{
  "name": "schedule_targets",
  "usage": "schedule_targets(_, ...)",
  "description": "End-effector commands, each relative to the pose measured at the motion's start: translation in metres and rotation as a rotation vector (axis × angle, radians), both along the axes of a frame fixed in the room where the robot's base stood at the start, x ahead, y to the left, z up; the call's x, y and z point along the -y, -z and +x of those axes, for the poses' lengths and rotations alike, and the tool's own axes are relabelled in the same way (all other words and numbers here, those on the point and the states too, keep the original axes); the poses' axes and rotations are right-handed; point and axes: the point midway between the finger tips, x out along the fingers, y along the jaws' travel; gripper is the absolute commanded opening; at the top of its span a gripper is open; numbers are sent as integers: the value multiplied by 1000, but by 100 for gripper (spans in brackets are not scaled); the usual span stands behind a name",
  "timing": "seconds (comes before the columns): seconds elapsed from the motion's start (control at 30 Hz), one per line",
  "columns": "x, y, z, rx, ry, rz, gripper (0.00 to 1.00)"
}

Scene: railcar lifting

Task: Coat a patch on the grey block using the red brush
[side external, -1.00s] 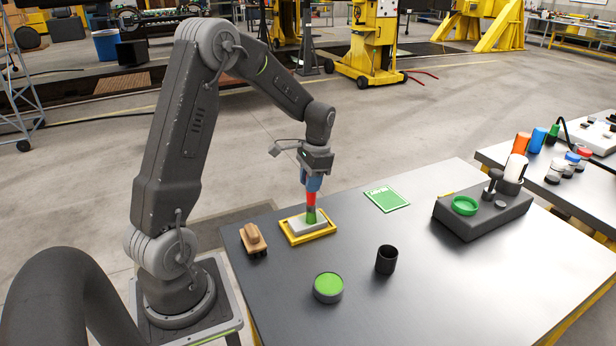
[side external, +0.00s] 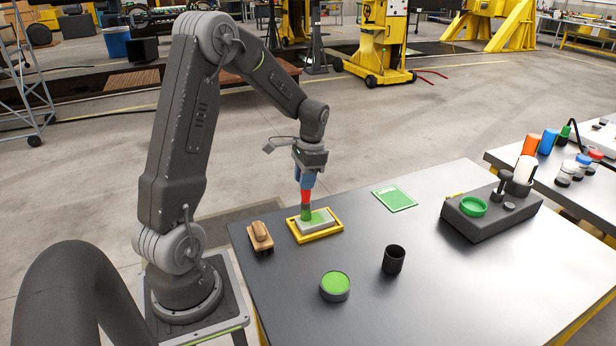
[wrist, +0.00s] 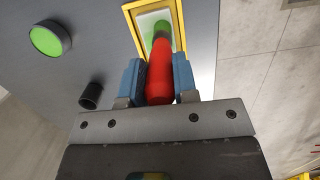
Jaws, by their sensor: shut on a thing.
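My gripper (side external: 306,182) is shut on the red brush (side external: 306,197), with its blue fingers on either side of the handle in the wrist view (wrist: 158,80). The brush points down. Its green bristle end is at the left part of the grey block (side external: 322,217) and seems to touch its top. The block lies in a yellow frame (side external: 318,238) on the dark table. In the wrist view the block's pale top (wrist: 150,20) shows around the green bristles. The brush hides part of the top, so I cannot tell how much green coat is on it.
A round pot of green paint (side external: 335,286) and a black cup (side external: 394,260) stand at the front. A wooden-handled brush (side external: 260,237) lies left of the frame. A green card (side external: 395,199) and a dark stand with a green ring (side external: 490,215) are to the right.

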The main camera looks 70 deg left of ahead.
Motion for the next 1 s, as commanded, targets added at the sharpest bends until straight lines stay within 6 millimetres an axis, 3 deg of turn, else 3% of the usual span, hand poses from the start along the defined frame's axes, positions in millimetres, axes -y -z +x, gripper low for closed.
schedule_targets(0.33, 33, 0, 0, 0, 2, 0, 4)
schedule_targets(0.47, 31, -22, 1, 6, -2, 3, 4)
schedule_targets(1.0, 31, -68, 1, 3, -1, 1, 4)
